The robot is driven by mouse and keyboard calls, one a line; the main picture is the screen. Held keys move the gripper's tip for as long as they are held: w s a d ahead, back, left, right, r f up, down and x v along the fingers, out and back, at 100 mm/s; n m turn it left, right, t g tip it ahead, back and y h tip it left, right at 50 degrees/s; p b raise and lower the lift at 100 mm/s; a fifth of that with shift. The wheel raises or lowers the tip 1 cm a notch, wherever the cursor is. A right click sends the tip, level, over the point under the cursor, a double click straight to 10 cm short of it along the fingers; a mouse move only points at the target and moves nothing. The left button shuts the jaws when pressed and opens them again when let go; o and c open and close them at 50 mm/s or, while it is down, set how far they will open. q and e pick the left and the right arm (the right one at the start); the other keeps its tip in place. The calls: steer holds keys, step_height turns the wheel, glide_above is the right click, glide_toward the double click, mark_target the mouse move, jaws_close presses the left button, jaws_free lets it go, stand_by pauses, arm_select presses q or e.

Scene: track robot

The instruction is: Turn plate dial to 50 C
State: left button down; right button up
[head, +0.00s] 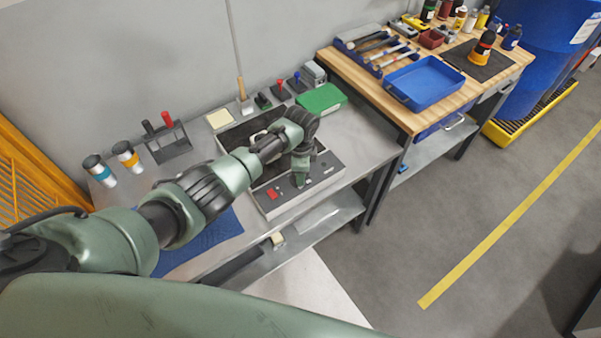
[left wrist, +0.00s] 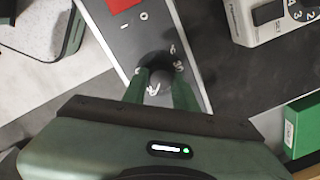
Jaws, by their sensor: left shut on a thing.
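The plate unit's grey front panel (head: 325,172) faces the bench's front edge, with a red rocker switch (head: 272,194) at its left. The panel (left wrist: 128,40) also shows in the left wrist view, with the red switch (left wrist: 120,4), I and O marks and some scale marks. The dark round dial (left wrist: 155,62) is between the fingers of my left gripper (left wrist: 160,88), which is shut on it. In the head view my left gripper (head: 300,182) comes down onto the panel and hides the dial. The dial's pointer and most scale numbers are hidden, so its setting cannot be read.
A wooden bench with a blue tray (head: 424,82) stands to the right.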

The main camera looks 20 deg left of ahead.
arm_select(q)
steer(key=shift+m, duration=0.5)
steer(key=c, duration=1.1)
jaws_free()
steer(key=shift+r, duration=0.15)
steer(key=r, duration=0.7)
steer(key=shift+s+r+b, duration=0.2)
steer(key=shift+r+b, duration=0.05)
steer(key=shift+b, duration=0.05)
